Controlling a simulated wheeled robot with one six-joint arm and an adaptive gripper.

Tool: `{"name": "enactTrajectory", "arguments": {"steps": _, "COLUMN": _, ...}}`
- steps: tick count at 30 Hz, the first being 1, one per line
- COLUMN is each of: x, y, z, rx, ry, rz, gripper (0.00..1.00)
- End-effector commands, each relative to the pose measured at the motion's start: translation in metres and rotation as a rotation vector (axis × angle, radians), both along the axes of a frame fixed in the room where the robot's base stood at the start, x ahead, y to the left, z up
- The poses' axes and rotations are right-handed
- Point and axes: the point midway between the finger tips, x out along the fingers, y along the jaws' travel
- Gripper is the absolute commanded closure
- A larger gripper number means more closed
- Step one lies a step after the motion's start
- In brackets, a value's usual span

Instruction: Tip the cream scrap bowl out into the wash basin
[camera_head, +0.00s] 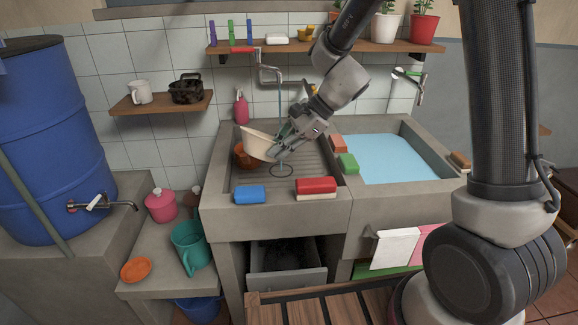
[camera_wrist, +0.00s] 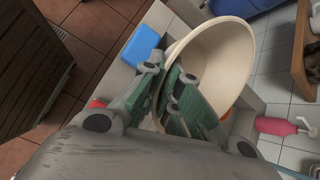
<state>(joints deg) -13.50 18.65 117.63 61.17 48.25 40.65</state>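The cream scrap bowl (camera_head: 258,145) is held up over the ribbed draining side of the stone sink, its rim somewhat tilted in the head view. My gripper (camera_head: 282,147) is at the bowl's right side. In the wrist view the green-padded fingers (camera_wrist: 172,100) are closed across the rim of the bowl (camera_wrist: 215,58), one on each side of its wall. The part of the inside that shows is bare; the rest is hidden by the fingers. The wash basin (camera_head: 436,157), full of pale blue water, lies to the right of the bowl.
A brown pot (camera_head: 243,160) stands below and behind the bowl. A blue block (camera_head: 250,194) and a red brush (camera_head: 316,186) lie on the front ledge. A green sponge (camera_head: 348,163) lies on the divider. Above is a shelf (camera_head: 290,46) with plants; a tap (camera_head: 409,73) is near the basin.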

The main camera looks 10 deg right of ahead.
Motion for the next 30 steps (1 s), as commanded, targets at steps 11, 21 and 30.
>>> {"name": "enactTrajectory", "arguments": {"steps": 11, "x": 0.001, "y": 0.000, "z": 0.011, "rx": -0.014, "ry": -0.020, "rz": -0.001, "gripper": 1.00}}
{"name": "enactTrajectory", "arguments": {"steps": 21, "x": 0.001, "y": 0.000, "z": 0.046, "rx": -0.014, "ry": -0.018, "rz": -0.003, "gripper": 1.00}}
{"name": "enactTrajectory", "arguments": {"steps": 30, "x": 0.001, "y": 0.000, "z": 0.051, "rx": -0.014, "ry": -0.015, "rz": -0.003, "gripper": 1.00}}
